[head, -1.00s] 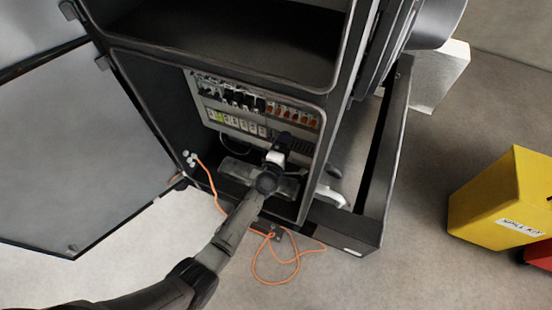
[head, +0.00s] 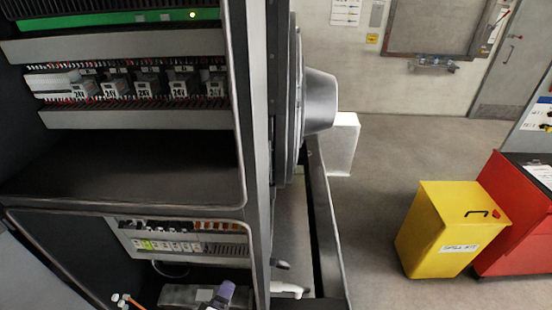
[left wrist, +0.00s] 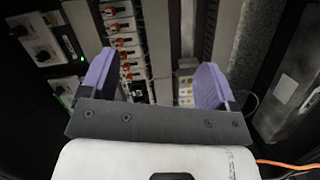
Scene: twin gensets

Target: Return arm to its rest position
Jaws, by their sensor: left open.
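My left gripper (head: 222,292) shows only as a purple tip at the bottom edge of the head view, in front of the lower cabinet compartment. The left wrist view shows the same gripper (left wrist: 155,66) with its two purple fingers wide apart and nothing between them. Behind the fingers are a row of orange-tipped switches (left wrist: 123,42) and other panel parts. The lower breaker panel (head: 180,240) is just behind the gripper in the head view. Most of my left arm is below the picture. My right gripper is in neither view.
The dark cabinet frame (head: 250,130) surrounds the compartments, with a shelf (head: 130,175) above the lower one. An orange cable (left wrist: 290,164) runs near the gripper.

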